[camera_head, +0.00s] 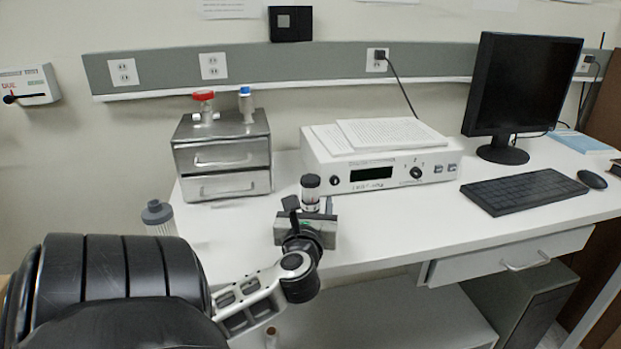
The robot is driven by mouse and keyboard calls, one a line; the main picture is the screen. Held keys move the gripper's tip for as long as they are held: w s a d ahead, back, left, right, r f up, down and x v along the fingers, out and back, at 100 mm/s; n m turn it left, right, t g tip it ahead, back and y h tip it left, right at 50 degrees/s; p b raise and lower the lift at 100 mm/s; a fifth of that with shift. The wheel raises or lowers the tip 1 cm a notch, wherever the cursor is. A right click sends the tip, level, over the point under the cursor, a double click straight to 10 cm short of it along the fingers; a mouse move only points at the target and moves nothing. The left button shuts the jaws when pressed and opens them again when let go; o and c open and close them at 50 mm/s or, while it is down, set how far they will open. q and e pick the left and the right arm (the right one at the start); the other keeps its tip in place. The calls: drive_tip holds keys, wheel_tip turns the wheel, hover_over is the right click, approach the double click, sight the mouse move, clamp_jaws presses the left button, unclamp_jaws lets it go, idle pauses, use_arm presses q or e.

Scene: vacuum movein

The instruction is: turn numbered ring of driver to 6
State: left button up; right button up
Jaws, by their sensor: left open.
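My left gripper (309,209) reaches over the front of the white bench, its two dark fingers apart and pointing away from me. A small upright cylinder with a black cap and a pale body (311,190) stands just beyond the fingertips; its lower end is partly hidden by the gripper. I cannot tell whether the fingers touch it. No numbers can be read on it, and I cannot tell for sure that it is the driver. My right gripper is not in view.
A white instrument (450,172) with a display and knobs stands behind, papers (390,133) on top. A metal drawer box (222,160) with red and blue valves is at left. A keyboard (525,191) and monitor (520,85) are right. Bench is clear between gripper and keyboard.

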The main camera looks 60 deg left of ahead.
use_arm(q)
drive_tip(key=c, duration=1)
drive_tip(key=shift+o, duration=0.2)
